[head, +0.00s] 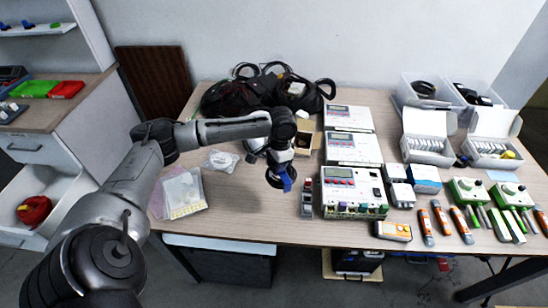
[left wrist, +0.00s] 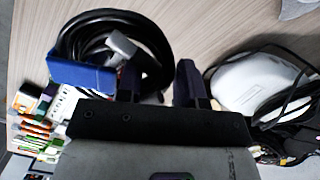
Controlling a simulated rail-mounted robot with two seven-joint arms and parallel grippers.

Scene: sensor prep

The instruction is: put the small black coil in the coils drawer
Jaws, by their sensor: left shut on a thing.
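The small black coil (left wrist: 150,35) is a looped black cable with a blue connector (left wrist: 82,75) in the left wrist view. My left gripper (left wrist: 160,85) is shut on it; the exact grip point is partly hidden. In the head view the gripper (head: 280,172) holds the coil over the middle of the table, with its blue connector (head: 286,183) hanging below. Whether the coil touches the table is hard to tell. A white drawer (head: 12,236) stands open at the left with a red object (head: 34,210) in it; I see no label on it. My right gripper is not in view.
A closed drawer (head: 38,150) sits above the open one. Black cables and bags (head: 265,92) lie at the table's back. White meters (head: 352,190) stand to the gripper's right. Clear bags (head: 184,195) lie at the table's left. A white mouse-shaped device (left wrist: 262,80) is close by.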

